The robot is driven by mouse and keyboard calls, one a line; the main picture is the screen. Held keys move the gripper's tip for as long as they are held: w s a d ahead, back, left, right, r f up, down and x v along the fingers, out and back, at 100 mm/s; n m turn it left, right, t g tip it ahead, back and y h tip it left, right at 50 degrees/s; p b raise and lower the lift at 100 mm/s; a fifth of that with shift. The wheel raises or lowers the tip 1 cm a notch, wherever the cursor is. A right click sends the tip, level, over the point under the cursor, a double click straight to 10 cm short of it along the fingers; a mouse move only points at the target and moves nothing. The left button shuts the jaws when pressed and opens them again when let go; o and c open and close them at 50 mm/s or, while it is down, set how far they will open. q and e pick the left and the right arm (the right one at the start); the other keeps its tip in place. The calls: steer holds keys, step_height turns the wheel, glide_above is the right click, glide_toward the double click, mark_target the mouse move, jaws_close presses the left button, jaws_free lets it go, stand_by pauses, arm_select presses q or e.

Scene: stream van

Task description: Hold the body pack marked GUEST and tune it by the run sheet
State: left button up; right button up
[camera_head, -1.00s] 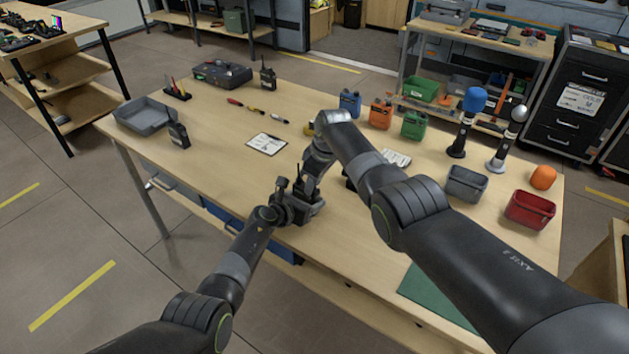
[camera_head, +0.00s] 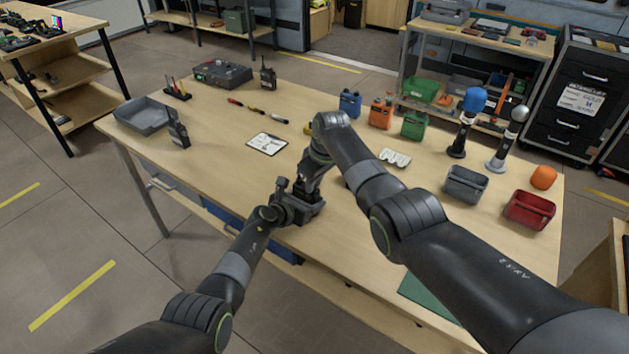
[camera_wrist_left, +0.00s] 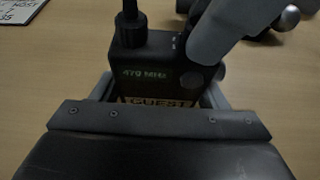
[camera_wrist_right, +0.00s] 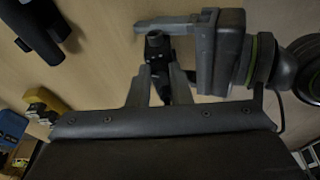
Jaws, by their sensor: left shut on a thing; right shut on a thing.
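My right gripper (camera_head: 308,178) comes down on the pack's top from above. In the left wrist view, a grey right finger (camera_wrist_left: 215,35) covers part of the top beside the antenna. In the right wrist view, the right jaws (camera_wrist_right: 158,85) are closed on a small dark part, which I take for the pack's knob; it is mostly hidden. A printed sheet (camera_head: 267,144) lies behind.
Another radio (camera_head: 178,134) stands by a grey tray (camera_head: 146,117) at the left. Blue, orange and green (camera_head: 415,124) packs stand behind my right arm. Microphones (camera_head: 473,105) and grey and red bins (camera_head: 529,210) are at the right. The table's middle left is clear.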

steer(key=shift+m, duration=0.4)
steer(key=shift+m+t+h, duration=0.3)
steer(key=shift+m, duration=0.9)
steer(key=shift+a+m, duration=0.1)
steer(key=shift+m, duration=0.6)
steer(key=shift+s+m+h, duration=0.1)
steer(key=shift+m+h, duration=0.2)
steer(key=shift+m, duration=0.4)
steer(key=shift+a+m+h, duration=0.1)
steer(key=shift+m+h, duration=0.2)
steer(key=shift+m, duration=1.1)
steer(key=o, duration=0.6)
